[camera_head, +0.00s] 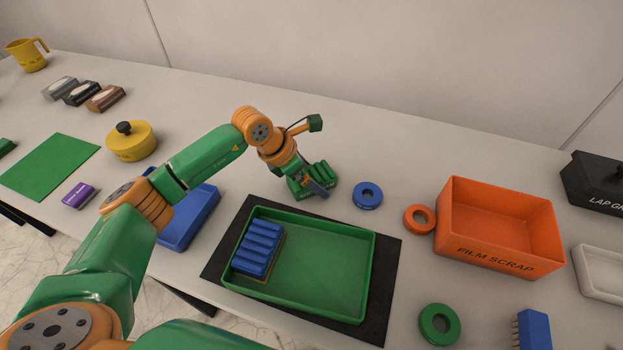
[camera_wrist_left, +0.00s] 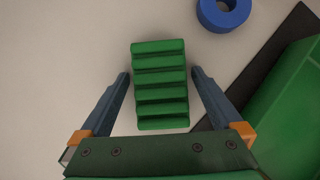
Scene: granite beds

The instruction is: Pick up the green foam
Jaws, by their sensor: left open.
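The green foam (camera_wrist_left: 160,84) is a ridged green block lying on the pale table. In the head view the foam (camera_head: 322,172) shows partly, behind and beside my left gripper (camera_head: 318,190). In the left wrist view the left gripper (camera_wrist_left: 161,84) is open, with one dark finger on each side of the foam and a small gap at each side. The foam looks untouched by the fingers. My right gripper is not in view.
A green tray (camera_head: 335,262) holding a blue ridged block (camera_head: 258,247) stands on a black mat (camera_head: 392,262) just in front. A blue ring (camera_head: 367,195) lies right of the gripper. An orange bin (camera_head: 500,225) stands further right, a blue tray (camera_head: 188,222) to the left.

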